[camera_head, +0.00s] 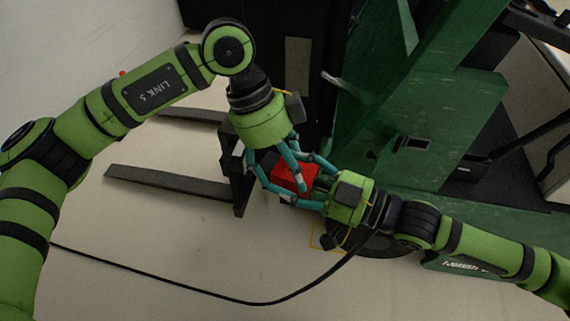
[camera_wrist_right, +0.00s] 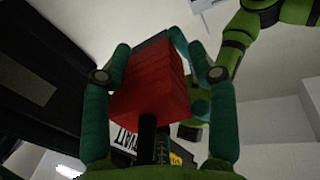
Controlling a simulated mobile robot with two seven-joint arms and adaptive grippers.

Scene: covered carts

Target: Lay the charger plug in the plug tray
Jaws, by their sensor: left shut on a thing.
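The red charger plug (camera_head: 294,178) is held up between my two grippers in the head view, with the fingers partly covering it. My left gripper (camera_head: 289,172) reaches down from above and is shut on the plug. My right gripper (camera_head: 300,180) comes from the right, with its fingers around the same plug. In the right wrist view the plug (camera_wrist_right: 152,88) fills the space between the right fingers (camera_wrist_right: 155,62); whether they press on it is unclear. A black cable (camera_head: 262,302) hangs below the grippers. I cannot make out the plug tray.
A green forklift-like machine (camera_head: 428,130) stands behind and right of the grippers. Its dark forks (camera_head: 170,183) stick out leftward, close to my left gripper. The pale floor (camera_head: 150,240) is open at the lower left, apart from the cable.

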